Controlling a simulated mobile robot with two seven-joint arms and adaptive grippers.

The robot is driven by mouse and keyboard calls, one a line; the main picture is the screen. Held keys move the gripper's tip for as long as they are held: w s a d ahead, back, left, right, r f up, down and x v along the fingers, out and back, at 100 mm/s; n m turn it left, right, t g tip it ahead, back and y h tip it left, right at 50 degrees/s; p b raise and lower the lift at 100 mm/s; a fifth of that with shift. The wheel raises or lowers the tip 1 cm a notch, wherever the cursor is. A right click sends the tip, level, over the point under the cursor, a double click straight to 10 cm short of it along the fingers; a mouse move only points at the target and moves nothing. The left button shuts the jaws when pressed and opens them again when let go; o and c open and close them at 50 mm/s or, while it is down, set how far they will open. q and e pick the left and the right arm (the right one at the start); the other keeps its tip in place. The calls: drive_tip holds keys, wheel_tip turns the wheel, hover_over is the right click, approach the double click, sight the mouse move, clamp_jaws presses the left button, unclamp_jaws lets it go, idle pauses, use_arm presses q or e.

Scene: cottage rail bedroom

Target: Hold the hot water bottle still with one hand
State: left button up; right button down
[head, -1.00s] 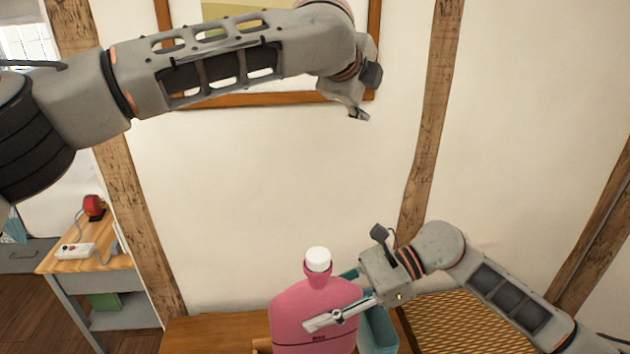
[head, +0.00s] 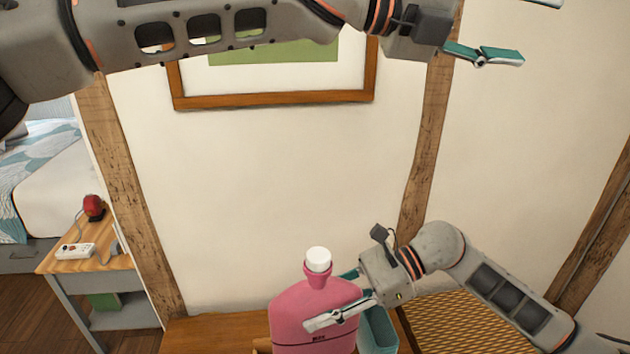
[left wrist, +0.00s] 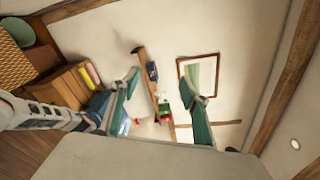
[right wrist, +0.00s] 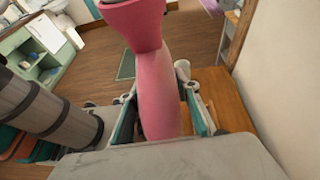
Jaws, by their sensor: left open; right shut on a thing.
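A pink hot water bottle (head: 290,315) with a white cap (head: 318,260) stands upright at the bottom middle of the head view, above a wooden surface. My right gripper (head: 338,300) is shut on its upper right side, one finger across the front. In the right wrist view the bottle (right wrist: 158,90) sits between the two fingers; its lower part is hidden. My left gripper (head: 490,56) is raised high at the top right of the head view, empty and far from the bottle. In the left wrist view its fingers (left wrist: 160,112) are spread apart.
A wooden top (head: 215,335) lies under the bottle, with a teal container (head: 378,332) just right of it and a woven surface (head: 450,315) further right. A framed picture (head: 270,98) hangs on the wall. A side table (head: 90,260) stands at the left.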

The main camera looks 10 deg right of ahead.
use_arm(q)
drive_tip(key=s+a+f+m+g+y, duration=0.25)
drive_tip(key=s+f+y, duration=0.25)
drive_tip(key=f, duration=0.3)
drive_tip(key=n+t+y, duration=0.3)
drive_tip(key=n+y, duration=0.2)
drive_tip(key=y, duration=0.7)
hover_over(317, 254)
wheel_tip(317, 254, down, 12)
drive_tip(key=shift+a+r, duration=0.2)
drive_tip(key=f, duration=1.2)
drive_tip(key=shift+d, duration=0.2)
